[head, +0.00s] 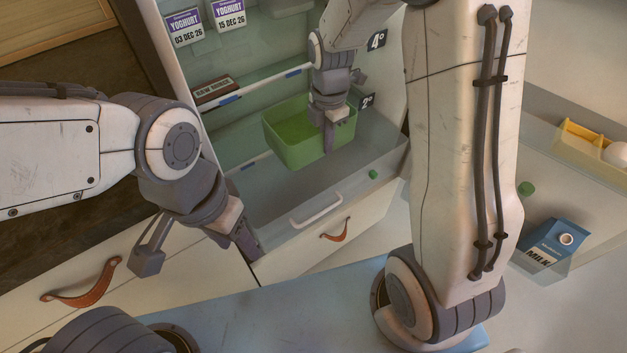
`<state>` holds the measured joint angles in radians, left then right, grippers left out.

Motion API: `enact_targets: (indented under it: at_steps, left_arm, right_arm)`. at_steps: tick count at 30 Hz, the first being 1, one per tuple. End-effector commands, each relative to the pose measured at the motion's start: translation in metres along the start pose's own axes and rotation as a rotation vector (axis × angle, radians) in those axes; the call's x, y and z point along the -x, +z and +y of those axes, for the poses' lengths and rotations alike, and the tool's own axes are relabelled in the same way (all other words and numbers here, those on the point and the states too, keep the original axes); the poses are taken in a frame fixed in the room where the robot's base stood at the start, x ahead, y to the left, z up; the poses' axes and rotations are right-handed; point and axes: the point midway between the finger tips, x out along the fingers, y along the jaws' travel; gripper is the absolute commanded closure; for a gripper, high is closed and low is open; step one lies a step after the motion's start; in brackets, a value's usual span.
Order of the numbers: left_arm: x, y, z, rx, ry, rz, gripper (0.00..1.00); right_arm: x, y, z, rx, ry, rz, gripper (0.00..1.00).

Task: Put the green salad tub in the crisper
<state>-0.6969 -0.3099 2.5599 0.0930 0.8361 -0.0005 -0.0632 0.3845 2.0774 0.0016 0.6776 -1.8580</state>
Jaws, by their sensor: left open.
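The green salad tub (290,143) is inside the fridge, over the pulled-out clear crisper drawer (318,210). My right gripper (333,140) reaches down at the tub's right side and appears shut on its wall; the finger inside is partly hidden. Whether the tub's base touches the drawer floor is hard to tell. My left gripper (197,258) is open and empty, its fingers spread, in front of the fridge and left of the crisper's white handle (316,211).
Drawers with leather pulls (82,284) lie below. A milk carton (550,245) and a yellow egg tray (590,146) are at the right. My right arm covers the view right of the fridge.

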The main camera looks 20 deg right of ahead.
Motion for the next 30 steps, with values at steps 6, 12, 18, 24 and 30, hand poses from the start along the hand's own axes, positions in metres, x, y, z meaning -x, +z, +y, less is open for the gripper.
enact_targets:
  at_steps: [6, 12, 18, 24, 30]
  left_arm:
    - [-0.018, 0.001, -0.001, 0.000, 0.000, 0.000, 0.50]
    - [-0.030, 0.002, -0.002, 0.000, 0.000, 0.000, 0.50]
    - [-0.034, 0.002, -0.002, 0.000, 0.000, 0.000, 0.50]
    - [-0.040, 0.002, -0.003, 0.000, 0.000, 0.000, 0.50]
    - [-0.044, 0.002, -0.003, 0.000, 0.000, 0.000, 0.50]
  right_arm:
    - [-0.061, -0.001, -0.002, 0.000, -0.007, 0.002, 1.00]
    - [-0.109, -0.001, -0.001, 0.000, -0.006, 0.002, 1.00]
    - [-0.129, -0.001, 0.000, 0.000, -0.001, 0.000, 1.00]
    - [-0.149, -0.001, -0.001, -0.001, -0.003, 0.001, 1.00]
    - [-0.168, -0.001, 0.000, -0.001, -0.001, 0.000, 1.00]
